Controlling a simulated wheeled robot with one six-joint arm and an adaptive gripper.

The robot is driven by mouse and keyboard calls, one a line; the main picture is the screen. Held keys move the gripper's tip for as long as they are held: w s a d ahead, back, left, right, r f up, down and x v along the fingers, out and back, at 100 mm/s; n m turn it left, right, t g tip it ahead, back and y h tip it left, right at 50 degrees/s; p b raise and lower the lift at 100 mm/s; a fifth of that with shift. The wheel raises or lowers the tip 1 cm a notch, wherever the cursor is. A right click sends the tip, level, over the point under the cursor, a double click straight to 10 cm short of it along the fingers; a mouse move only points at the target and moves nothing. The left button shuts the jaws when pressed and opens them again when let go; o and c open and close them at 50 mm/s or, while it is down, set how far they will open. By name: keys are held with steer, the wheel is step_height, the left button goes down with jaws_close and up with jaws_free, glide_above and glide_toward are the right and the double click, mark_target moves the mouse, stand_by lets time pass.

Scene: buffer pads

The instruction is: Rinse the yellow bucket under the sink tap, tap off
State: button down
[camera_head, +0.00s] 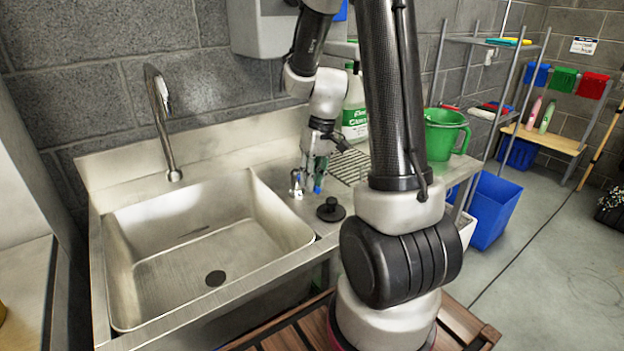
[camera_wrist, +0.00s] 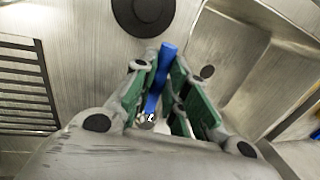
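My gripper (camera_head: 314,172) is low over the counter right of the basin. In the wrist view its two green-padded fingers (camera_wrist: 159,66) stand on either side of a blue tap lever (camera_wrist: 165,62), with a gap visible near the tips. The lever's blue end (camera_head: 319,186) also shows in the head view, beside a chrome fitting (camera_head: 296,183). The tap spout (camera_head: 160,100) arches over the sink basin (camera_head: 150,262), which is empty; no water stream is visible. Only a yellow sliver (camera_head: 2,312) shows at the far left edge; I cannot tell if it is the bucket.
A black plug (camera_head: 331,210) lies on the counter near my gripper. A green bucket (camera_head: 443,135) and a white-and-green jug (camera_head: 354,110) stand behind to the right. A blue bin (camera_head: 494,212) is on the floor. A slatted wooden surface (camera_head: 300,328) is in front.

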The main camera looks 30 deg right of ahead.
steer(key=shift+d, duration=0.1)
steer(key=d+n, duration=0.2)
steer(key=n, duration=0.1)
steer(key=shift+w+g, duration=0.3)
steer(key=n, duration=0.1)
steer(key=d+n, duration=0.1)
steer(key=n, duration=0.1)
steer(key=shift+w+d+g, duration=0.2)
steer(key=shift+w+g, duration=0.1)
steer(key=shift+w, duration=0.1)
steer(key=n, duration=0.1)
steer(key=w+d+n, duration=0.1)
steer(key=shift+n+h, duration=0.3)
steer(key=shift+n, duration=0.1)
steer(key=shift+w+d+n+g+h, duration=0.25)
steer(key=shift+w+n, duration=0.2)
steer(key=shift+n, duration=0.35)
steer(key=shift+w+d+n+g+h, duration=0.15)
steer(key=shift+w+d+n, duration=0.25)
steer(key=shift+n, duration=0.4)
steer(key=c, duration=1.4)
jaws_free()
steer(key=shift+c, duration=0.2)
